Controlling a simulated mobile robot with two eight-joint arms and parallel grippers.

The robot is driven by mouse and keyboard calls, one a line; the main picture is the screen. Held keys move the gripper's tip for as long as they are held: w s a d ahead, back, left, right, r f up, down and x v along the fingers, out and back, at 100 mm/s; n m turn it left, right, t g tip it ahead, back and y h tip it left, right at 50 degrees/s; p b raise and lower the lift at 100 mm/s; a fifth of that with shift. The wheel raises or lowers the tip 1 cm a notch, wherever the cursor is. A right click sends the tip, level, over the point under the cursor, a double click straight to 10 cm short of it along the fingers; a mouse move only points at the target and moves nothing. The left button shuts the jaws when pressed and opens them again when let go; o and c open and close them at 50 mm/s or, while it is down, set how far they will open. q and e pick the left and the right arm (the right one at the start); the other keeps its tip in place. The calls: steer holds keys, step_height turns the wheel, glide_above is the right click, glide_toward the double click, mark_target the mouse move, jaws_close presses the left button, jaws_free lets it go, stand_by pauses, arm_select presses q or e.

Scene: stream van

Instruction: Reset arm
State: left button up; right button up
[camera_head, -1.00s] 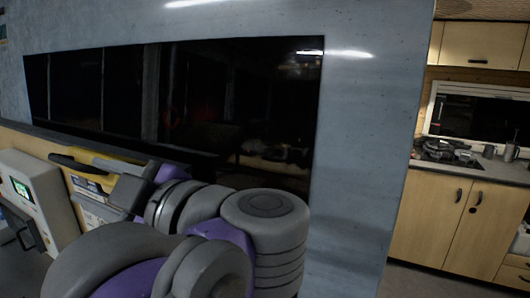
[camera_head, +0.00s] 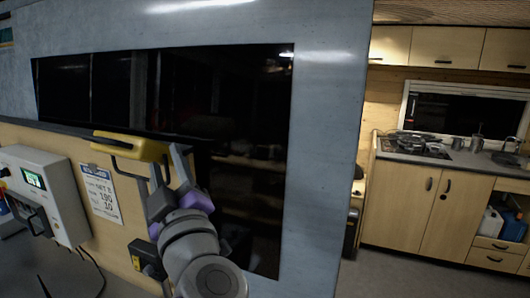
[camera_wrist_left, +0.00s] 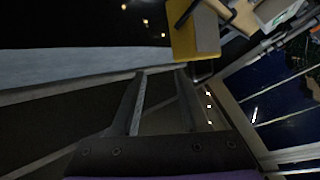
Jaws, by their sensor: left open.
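My left gripper (camera_head: 168,165) comes in with its arm from the bottom middle of the head view. Its two fingers are spread and nothing shows between them. A yellow object with a dark loop handle (camera_head: 150,149) is at the ledge just left of the fingertips. I cannot tell whether they touch. In the left wrist view the open fingers (camera_wrist_left: 161,78) point up the picture, and the yellow object (camera_wrist_left: 197,38) is beyond the right finger, outside the gap. My right gripper is not in view.
A white device with a green screen (camera_head: 38,180) is at the left, beside a printed sheet (camera_head: 100,194) on the wood panel. A grey wall (camera_head: 325,150) frames a dark window. At the right are a kitchen counter (camera_head: 400,155) and cabinets, with open floor (camera_head: 400,272) in front.

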arm_select(q)
steer(key=d+f+m+g+h, duration=0.1)
steer(key=d+f+m+h, duration=0.3)
steer(key=f, duration=0.4)
steer(key=d+f+m+g+h, duration=0.1)
steer(key=f+m+h, duration=0.4)
steer(key=f, duration=0.2)
steer(key=d+f+m+g+h, duration=0.1)
steer(key=d+f+m+h, duration=0.3)
steer(key=f, duration=0.4)
steer(key=s+a+f+g+y, duration=0.1)
steer(key=s+a+f+g, duration=0.2)
steer(key=s+f, duration=0.2)
steer(key=s+a+f+g+y, duration=0.1)
steer(key=s+a+f+g, duration=0.3)
steer(key=f, duration=0.8)
steer(key=s+a+f+g, duration=0.3)
steer(key=s+a+f, duration=0.1)
steer(key=s+f, duration=0.3)
step_height(320, 180, down, 2)
steer(key=shift+s+f+m+y, duration=0.15)
steer(key=shift+s+m+y, duration=0.15)
steer(key=shift+m+y, duration=0.1)
steer(key=shift+a, duration=0.1)
